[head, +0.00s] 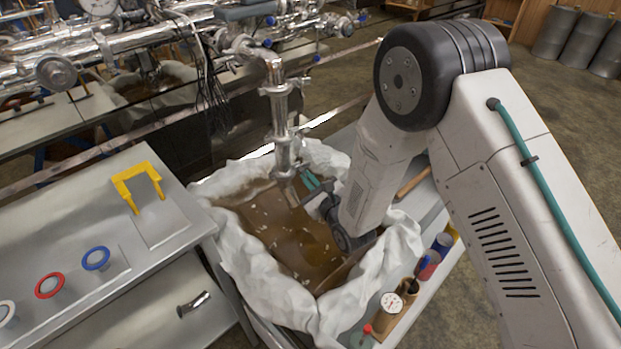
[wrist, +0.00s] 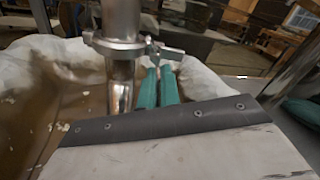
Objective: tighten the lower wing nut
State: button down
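A shiny vertical steel pipe (head: 281,115) comes down over the liquid in the cloth-lined tub. A clamp (wrist: 118,46) rings the pipe in the wrist view, with a metal wing nut (wrist: 172,51) sticking out on its right side. My gripper (wrist: 158,69) has two teal fingers side by side with a narrow gap. Their tips are just below the wing nut, right of the pipe; I cannot tell whether they touch or hold it. In the head view my gripper (head: 308,180) is beside the pipe's lower end, and the wing nut is too small to make out.
White cloth (head: 262,287) lines the tub of brown liquid (head: 285,240) below. A metal bench (head: 85,255) with a yellow handle (head: 137,185) stands at left. More pipework (head: 130,45) fills the back.

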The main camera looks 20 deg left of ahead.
jog(key=shift+s+a+f+m, duration=0.1)
jog(key=shift+s+f+m, duration=0.05)
jog(key=shift+m, duration=0.95)
jog(key=c, duration=1.6)
grip_release()
jog(key=shift+v, duration=3.9)
